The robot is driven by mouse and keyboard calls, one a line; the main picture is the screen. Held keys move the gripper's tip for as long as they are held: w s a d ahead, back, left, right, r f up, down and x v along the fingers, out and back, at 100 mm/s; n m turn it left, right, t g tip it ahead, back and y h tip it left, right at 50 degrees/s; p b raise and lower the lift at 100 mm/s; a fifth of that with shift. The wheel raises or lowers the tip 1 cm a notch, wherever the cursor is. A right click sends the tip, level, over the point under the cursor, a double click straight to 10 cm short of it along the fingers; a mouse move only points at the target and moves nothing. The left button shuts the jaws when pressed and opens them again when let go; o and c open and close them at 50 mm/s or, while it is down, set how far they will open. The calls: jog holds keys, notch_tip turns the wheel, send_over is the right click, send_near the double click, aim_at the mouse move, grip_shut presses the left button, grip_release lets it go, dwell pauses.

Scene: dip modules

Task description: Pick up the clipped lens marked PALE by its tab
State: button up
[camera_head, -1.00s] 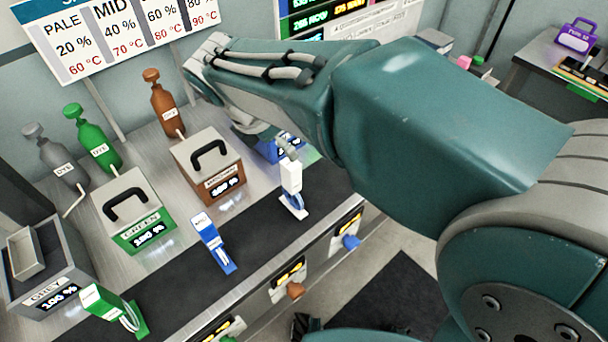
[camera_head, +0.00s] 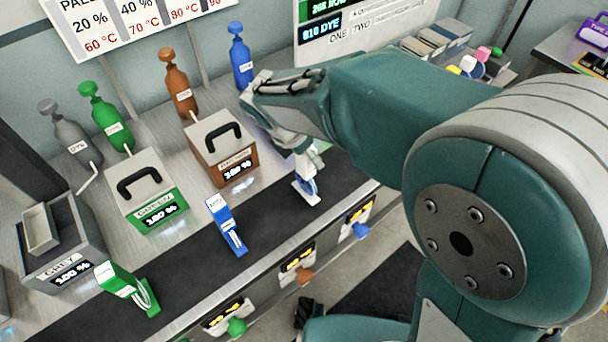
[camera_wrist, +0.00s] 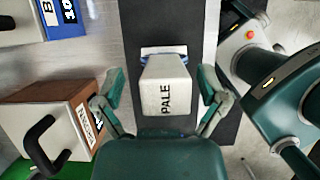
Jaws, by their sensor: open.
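The clipped lens marked PALE has a white block-shaped tab (camera_wrist: 166,85) with black lettering, seen from above in the wrist view. In the head view the lens (camera_head: 307,184) stands on the dark strip, with a blue and white lower part; its top is partly hidden by my gripper. My gripper (camera_wrist: 166,92) is open, with one finger on each side of the white tab. Gaps show between the fingers and the tab. In the head view my gripper (camera_head: 303,152) is right over the lens.
A blue lens holder (camera_head: 226,226) and a green one (camera_head: 127,288) stand on the dark strip (camera_head: 180,280) to the left. The brown tank (camera_head: 222,150), green tank (camera_head: 147,200) and grey tank (camera_head: 62,245) stand behind the strip. Dye bottles stand farther back.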

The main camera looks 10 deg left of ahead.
jog(key=shift+d+r, duration=0.1)
jog(key=shift+d, duration=0.2)
grip_shut()
